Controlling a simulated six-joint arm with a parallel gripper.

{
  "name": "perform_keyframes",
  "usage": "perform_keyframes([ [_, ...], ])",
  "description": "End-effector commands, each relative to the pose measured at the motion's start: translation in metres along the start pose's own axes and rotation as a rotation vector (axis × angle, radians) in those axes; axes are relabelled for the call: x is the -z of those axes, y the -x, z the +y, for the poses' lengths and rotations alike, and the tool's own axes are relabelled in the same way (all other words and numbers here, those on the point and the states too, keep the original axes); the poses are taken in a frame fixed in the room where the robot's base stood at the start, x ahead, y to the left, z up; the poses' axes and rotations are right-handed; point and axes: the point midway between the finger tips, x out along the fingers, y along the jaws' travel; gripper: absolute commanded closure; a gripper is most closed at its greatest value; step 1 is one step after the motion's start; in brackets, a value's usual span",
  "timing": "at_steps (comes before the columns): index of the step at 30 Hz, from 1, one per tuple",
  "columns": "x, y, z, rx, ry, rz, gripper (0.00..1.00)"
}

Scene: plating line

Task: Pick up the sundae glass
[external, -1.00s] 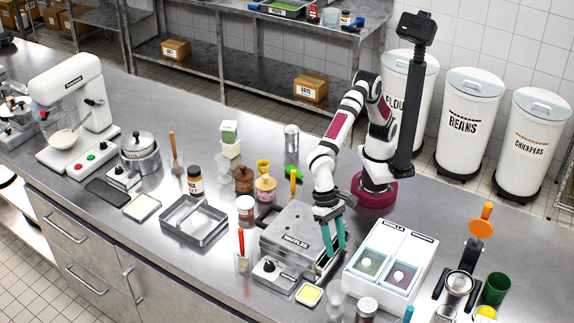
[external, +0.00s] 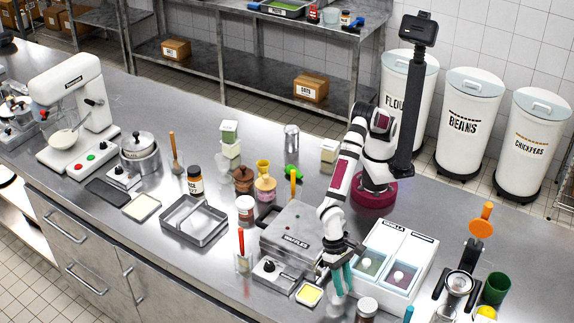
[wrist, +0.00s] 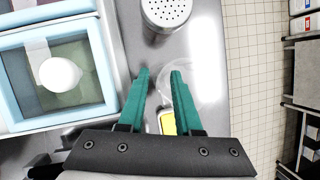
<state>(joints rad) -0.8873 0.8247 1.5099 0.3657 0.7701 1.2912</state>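The sundae glass is clear and hard to see. It stands on the steel counter near the front, just below my fingers in the external view (external: 336,302). In the wrist view it is a faint round outline (wrist: 196,88) around and beyond the right fingertip. My gripper (external: 342,280) points down with two teal fingers over the glass area. In the wrist view the fingers (wrist: 159,72) are apart with nothing held between them. The glass looks offset toward the right finger; I cannot tell whether they touch.
A waffle iron (external: 295,233) stands to the left, with a small yellow-topped square (external: 309,294) before it. A white-and-blue two-well tub (external: 420,247) is at the right. A jar with a perforated lid (wrist: 166,12) stands close to the glass.

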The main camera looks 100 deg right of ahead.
Motion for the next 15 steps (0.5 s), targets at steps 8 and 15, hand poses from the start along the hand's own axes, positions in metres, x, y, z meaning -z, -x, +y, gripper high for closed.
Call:
perform_keyframes([
  [8, 0.0001, 0.0003, 0.0, 0.0, 0.0, 0.0, 1.0],
  [15, 0.0002, 0.0004, 0.0, 0.0, 0.0, 0.0, 1.0],
])
